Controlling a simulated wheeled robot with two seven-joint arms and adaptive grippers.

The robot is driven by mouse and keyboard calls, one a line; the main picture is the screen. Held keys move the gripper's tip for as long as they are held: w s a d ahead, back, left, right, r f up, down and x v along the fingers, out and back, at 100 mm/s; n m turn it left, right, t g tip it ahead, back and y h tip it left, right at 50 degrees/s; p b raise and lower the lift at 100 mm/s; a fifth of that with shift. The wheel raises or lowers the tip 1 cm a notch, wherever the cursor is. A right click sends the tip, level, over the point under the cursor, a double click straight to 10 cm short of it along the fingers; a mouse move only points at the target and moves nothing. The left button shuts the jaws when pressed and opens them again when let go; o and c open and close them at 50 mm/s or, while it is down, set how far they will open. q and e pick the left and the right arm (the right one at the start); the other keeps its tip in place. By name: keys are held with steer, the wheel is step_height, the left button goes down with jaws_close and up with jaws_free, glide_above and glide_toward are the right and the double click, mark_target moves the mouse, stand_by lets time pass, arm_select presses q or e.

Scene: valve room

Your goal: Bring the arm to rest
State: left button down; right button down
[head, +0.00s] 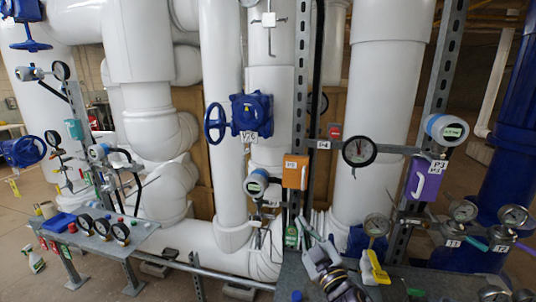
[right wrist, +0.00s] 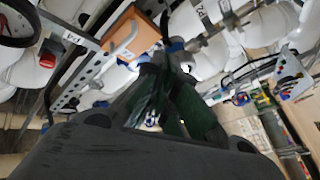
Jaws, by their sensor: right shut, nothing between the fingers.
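My right gripper (head: 318,246) is low in the middle of the head view, in front of the steel frame and below the orange box (head: 295,172). It is shut and empty, and it looks clear of the things around it. In the right wrist view its dark fingers (right wrist: 166,65) come together, with the orange box (right wrist: 132,33) to their upper left. My left gripper is not in the head view.
A steel post (head: 300,100) stands behind my right gripper. A yellow-and-white tool (head: 372,268) is close to its right. Gauges (head: 463,211) and a purple box (head: 425,180) are farther right. A bench (head: 140,232) with gauges stands left. White pipes (head: 222,120) fill the back.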

steer(key=s+d+f+m+g+h, duration=0.3)
steer(key=d+f+g, duration=0.15)
steer(key=f, duration=0.35)
steer(key=s+d+f+m+g+h, duration=0.3)
steer(key=s+d+f, duration=0.15)
steer(key=f, duration=0.45)
steer(key=s+d+f+m+g, duration=0.1)
steer(key=s+d+f+g, duration=0.1)
steer(key=s+f+g, duration=0.5)
steer(key=s+d+f+m+g, duration=0.1)
steer(key=s+f, duration=0.4)
steer(key=s, duration=0.6)
step_height(320, 180, down, 32)
steer(key=s+f+g, duration=0.1)
steer(key=s+g, duration=0.1)
steer(key=s+d+f, duration=0.2)
steer(key=s+f, duration=0.7)
steer(key=s, duration=0.2)
steer(key=s+d+f, duration=0.2)
steer(key=s+f, duration=0.8)
steer(key=s, duration=0.1)
steer(key=shift+s+d+f+g, duration=0.15)
steer(key=shift+s+f+g, duration=0.15)
steer(key=shift+s+g, duration=0.05)
